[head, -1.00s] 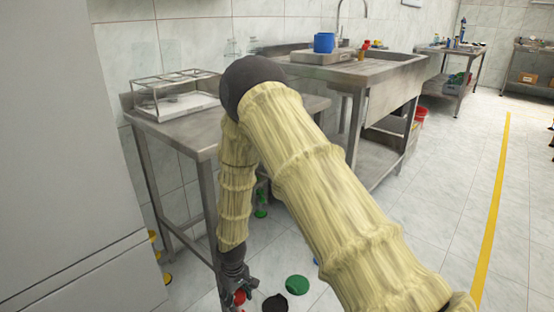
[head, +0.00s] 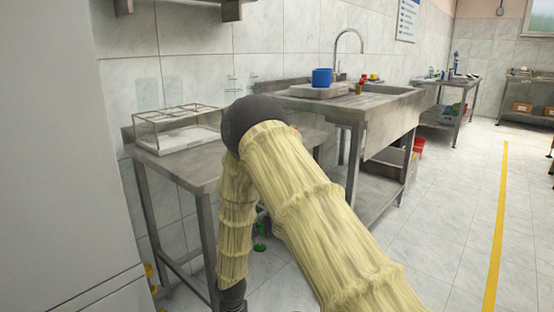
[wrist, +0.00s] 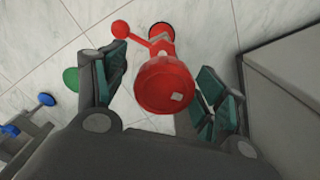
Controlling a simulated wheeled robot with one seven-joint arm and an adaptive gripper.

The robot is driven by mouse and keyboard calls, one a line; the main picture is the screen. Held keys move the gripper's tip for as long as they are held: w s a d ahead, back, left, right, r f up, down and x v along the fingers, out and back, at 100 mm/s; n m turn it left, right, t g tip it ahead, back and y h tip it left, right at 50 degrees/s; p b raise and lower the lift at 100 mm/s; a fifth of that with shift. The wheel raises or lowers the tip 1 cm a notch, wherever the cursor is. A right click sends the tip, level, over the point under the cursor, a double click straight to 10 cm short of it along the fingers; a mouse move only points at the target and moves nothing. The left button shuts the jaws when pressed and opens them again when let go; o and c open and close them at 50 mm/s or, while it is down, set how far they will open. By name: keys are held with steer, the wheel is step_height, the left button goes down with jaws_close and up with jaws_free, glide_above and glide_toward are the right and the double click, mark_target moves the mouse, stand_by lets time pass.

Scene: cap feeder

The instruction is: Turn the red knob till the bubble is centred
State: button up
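In the wrist view a red round knob (wrist: 160,88) with a small pale square mark on its face sits between the fingers of my gripper (wrist: 162,75). A red arm with a red ball (wrist: 121,29) at its end extends up and left behind the knob. My gripper is open, with one dark green-padded finger on each side of the knob. The left finger is apart from it; I cannot tell whether the right finger touches it. In the head view my gripper and the knob are below the picture edge. I can make out no bubble in either view.
A steel table (head: 184,169) with a wire-frame rack (head: 178,138) stands at left, beside a steel sink unit (head: 330,105). Green (wrist: 70,78) and blue (wrist: 46,99) round parts show left of my gripper. A grey box-like surface (wrist: 262,100) lies close on the right.

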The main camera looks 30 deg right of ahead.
steer(key=shift+a, duration=0.15)
steer(key=shift+r, duration=0.15)
steer(key=shift+w+r+p, duration=0.1)
steer(key=shift+r+p, duration=0.15)
steer(key=shift+p, duration=0.1)
step_height(320, 180, up, 6)
steer(key=p, duration=0.6)
steer(key=shift+r, duration=0.2)
stand_by(0.6)
